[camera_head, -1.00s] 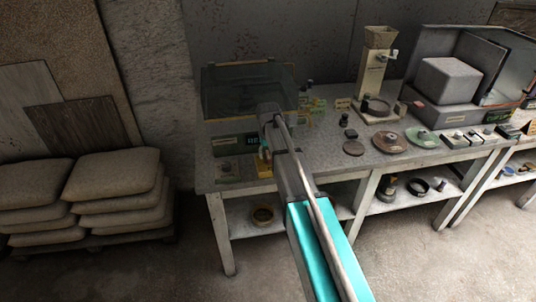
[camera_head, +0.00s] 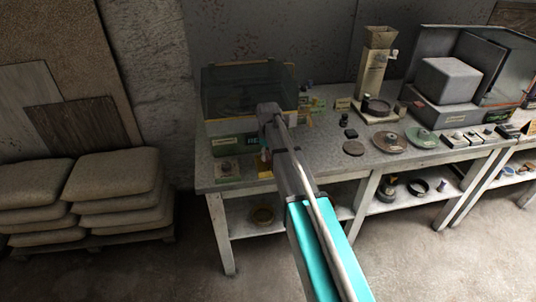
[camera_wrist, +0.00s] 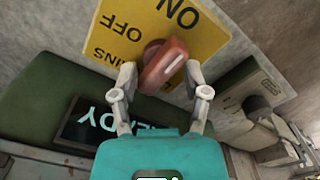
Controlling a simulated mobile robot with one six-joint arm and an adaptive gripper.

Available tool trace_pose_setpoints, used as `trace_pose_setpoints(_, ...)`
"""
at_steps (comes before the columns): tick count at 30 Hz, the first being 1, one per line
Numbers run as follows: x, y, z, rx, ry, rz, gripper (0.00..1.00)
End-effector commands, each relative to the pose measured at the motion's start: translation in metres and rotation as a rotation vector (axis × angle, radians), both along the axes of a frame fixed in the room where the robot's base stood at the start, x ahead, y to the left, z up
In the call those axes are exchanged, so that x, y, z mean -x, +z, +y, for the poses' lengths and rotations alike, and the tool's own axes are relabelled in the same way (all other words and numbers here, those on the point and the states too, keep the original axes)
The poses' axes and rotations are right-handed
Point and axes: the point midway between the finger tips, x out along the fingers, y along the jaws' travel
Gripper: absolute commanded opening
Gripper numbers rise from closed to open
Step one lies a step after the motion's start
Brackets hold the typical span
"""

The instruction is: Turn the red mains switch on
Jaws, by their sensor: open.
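The red mains switch (camera_wrist: 163,65) is a rotary knob with a raised bar on a yellow plate (camera_wrist: 208,40). The plate reads ON, OFF and MAINS, upside down in the wrist view. The bar slants from lower left to upper right, with a pale line near its right end; I cannot tell which word it marks. My gripper (camera_wrist: 161,76) is open, with one finger on either side of the knob; contact is unclear. In the head view, my arm hides the switch, and part of my gripper (camera_head: 263,158) shows at the bench's left end.
A green machine (camera_head: 228,143) with a dark clear lid and a lit READY display (camera_wrist: 90,125) stands beside the plate. A grey box (camera_wrist: 250,85) is right of the fingers in the wrist view. Discs (camera_head: 390,142) and a hopper stand lie further right along the bench (camera_head: 320,160).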

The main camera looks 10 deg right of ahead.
Motion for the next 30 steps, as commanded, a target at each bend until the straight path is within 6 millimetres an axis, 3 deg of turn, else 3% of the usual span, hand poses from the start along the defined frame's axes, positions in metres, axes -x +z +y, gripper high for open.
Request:
trace_pose_setpoints(7,0.000,0.002,0.000,0.000,0.154,0.000,0.60)
trace_pose_setpoints(30,0.000,0.070,0.000,0.000,0.144,0.000,0.60)
